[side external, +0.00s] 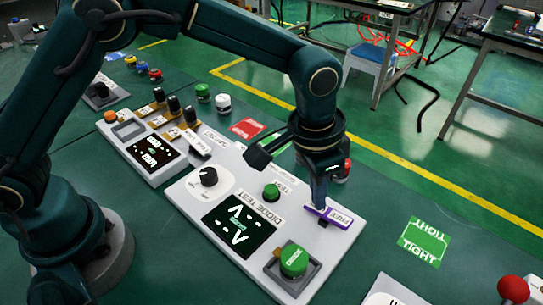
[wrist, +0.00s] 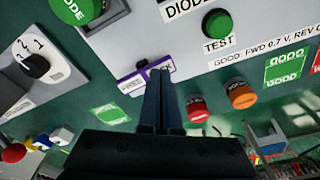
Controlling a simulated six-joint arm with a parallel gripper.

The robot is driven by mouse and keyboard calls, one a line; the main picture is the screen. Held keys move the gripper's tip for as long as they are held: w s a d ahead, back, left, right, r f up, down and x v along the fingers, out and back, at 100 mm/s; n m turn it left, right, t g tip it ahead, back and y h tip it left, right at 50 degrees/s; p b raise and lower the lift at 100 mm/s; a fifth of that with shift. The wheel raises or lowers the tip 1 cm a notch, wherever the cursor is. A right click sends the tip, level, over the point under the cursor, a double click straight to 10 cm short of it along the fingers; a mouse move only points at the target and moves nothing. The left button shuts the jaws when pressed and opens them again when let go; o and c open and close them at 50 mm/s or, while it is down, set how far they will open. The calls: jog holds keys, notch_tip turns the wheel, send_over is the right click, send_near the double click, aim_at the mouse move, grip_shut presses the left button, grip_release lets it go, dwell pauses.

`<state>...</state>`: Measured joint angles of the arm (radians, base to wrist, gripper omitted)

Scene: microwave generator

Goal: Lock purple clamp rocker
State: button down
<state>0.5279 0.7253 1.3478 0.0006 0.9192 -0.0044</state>
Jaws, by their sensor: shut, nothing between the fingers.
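The purple clamp rocker (side external: 339,221) is a small rocker with a purple frame and a white label, at the right edge of the white diode test panel (side external: 190,200). In the wrist view the rocker (wrist: 128,83) lies just beyond my fingertips, at the panel's edge. My gripper (side external: 320,206) is shut and empty, pointing down at the rocker. In the wrist view its closed fingers (wrist: 160,75) overlap the right part of the rocker and hide some of it. I cannot tell whether the tips touch it or which way the rocker is tilted.
A green diode button (side external: 293,260), a green test button (side external: 271,191) and a black knob (side external: 209,177) stand on the panel. Red (wrist: 197,108) and orange (wrist: 240,95) buttons stand near the gripper. A green label (side external: 424,242) lies on clear table to the right.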

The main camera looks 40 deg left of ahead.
notch_tip(320, 180, up, 7)
dwell(0.8)
jog(key=s+a+r+n+t, duration=0.3)
jog(key=s+a+r, duration=0.1)
jog(key=a+r, duration=0.75)
jog(key=s+a+f+n, duration=0.1)
jog(key=s+a+f, duration=0.2)
jog(key=s, duration=0.2)
jog(key=s+a+f+n+t, duration=0.1)
jog(key=s+a+f+n, duration=0.1)
jog(key=s+a+f, duration=0.2)
jog(key=shift+s+f+y, duration=0.15)
jog(key=shift+s+y, duration=0.25)
jog(key=shift+s, duration=0.6)
